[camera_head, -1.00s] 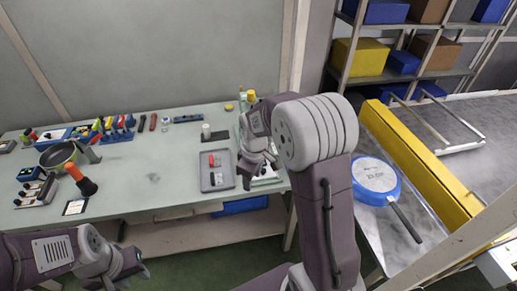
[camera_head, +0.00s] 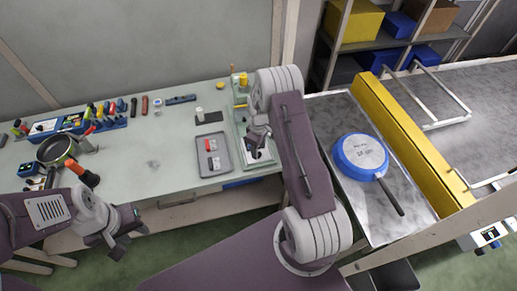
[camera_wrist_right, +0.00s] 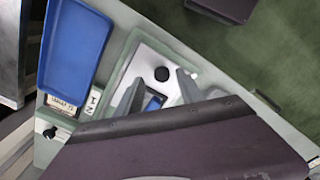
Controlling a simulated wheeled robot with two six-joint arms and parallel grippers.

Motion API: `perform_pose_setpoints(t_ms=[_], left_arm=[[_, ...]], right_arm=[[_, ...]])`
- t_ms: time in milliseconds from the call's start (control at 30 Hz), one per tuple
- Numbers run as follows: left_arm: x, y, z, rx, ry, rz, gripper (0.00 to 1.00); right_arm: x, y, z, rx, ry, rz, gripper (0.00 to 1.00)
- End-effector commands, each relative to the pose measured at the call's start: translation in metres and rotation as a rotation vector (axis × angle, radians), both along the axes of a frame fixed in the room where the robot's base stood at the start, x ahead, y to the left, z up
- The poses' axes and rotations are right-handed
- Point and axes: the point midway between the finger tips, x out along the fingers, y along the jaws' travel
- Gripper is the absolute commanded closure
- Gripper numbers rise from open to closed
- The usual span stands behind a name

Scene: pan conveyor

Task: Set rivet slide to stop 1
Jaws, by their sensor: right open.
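A green fixture (camera_head: 240,118) stands at the right end of the bench. In the right wrist view a pale plate (camera_wrist_right: 143,62) with a round black knob (camera_wrist_right: 162,74) lies in a green frame; this looks like the rivet slide, but I cannot read any stop marks. My right gripper (camera_head: 258,150) is over this fixture. In the right wrist view its two fingers (camera_wrist_right: 160,84) are apart, around the knob's sides in the picture, with nothing held; contact cannot be told. My left gripper (camera_head: 128,241) is open and empty in front of the bench.
A blue tray (camera_wrist_right: 75,45) shows in the wrist view. A pan (camera_head: 57,150) and tools line the bench's left. A blue pan (camera_head: 347,159) lies by the yellow conveyor rail (camera_head: 405,130).

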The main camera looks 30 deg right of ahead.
Motion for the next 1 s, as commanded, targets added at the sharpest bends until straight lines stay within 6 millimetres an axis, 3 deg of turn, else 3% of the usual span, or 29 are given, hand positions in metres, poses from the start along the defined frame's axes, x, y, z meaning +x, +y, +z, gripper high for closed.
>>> perform_pose_setpoints(t_ms=[167,367,400,567,1000], left_arm=[[0.000,0.000,0.004,0.000,0.000,0.000,0.64],[0.000,0.000,0.003,0.000,0.000,0.000,0.64],[0.000,0.000,0.003,0.000,0.000,0.000,0.64],[0.000,0.000,0.003,0.000,0.000,0.000,0.64],[0.000,0.000,0.004,0.000,0.000,0.000,0.64]], right_arm=[[0.000,0.000,-0.014,0.000,0.000,0.000,0.55],[0.000,0.000,-0.015,0.000,-0.001,0.000,0.55],[0.000,0.000,-0.015,0.000,-0.001,0.000,0.58],[0.000,0.000,-0.015,0.000,-0.001,0.000,1.00],[0.000,0.000,-0.014,-0.001,-0.002,0.000,1.00]])
